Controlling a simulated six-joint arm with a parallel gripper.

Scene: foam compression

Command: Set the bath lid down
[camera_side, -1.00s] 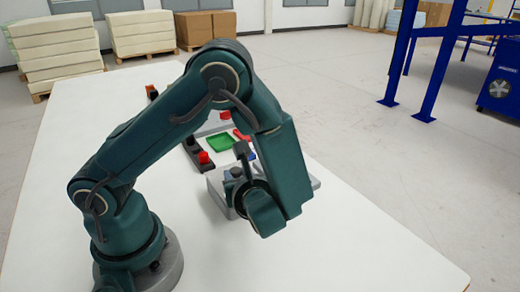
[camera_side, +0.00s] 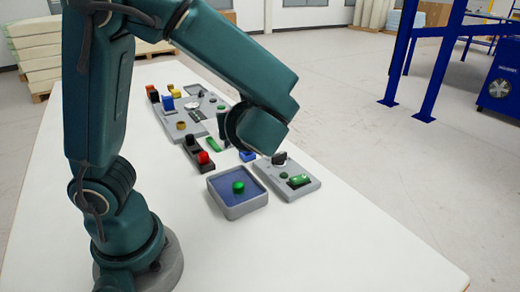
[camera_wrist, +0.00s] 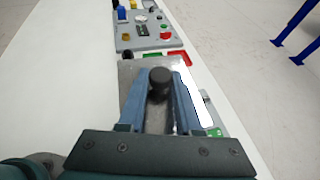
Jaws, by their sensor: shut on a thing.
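My gripper (camera_wrist: 161,92) is shut on the black knob of the bath lid (camera_wrist: 130,78), a flat grey plate that shows below the fingers in the wrist view. The lid partly covers the view of a green-edged tray (camera_wrist: 151,58); I cannot tell whether it touches anything below. In the side view my wrist hides most of the gripper and the lid. The bath (camera_side: 240,212), a grey box with a blue inside, stands open in front of my wrist, with a green piece (camera_side: 239,187) in it.
A grey panel (camera_side: 305,188) with a green cylinder stands right of the bath. A dark block with a red button (camera_side: 203,158) is behind it. A larger grey board (camera_wrist: 150,42) with several parts lies farther back. The white table is clear at the front right.

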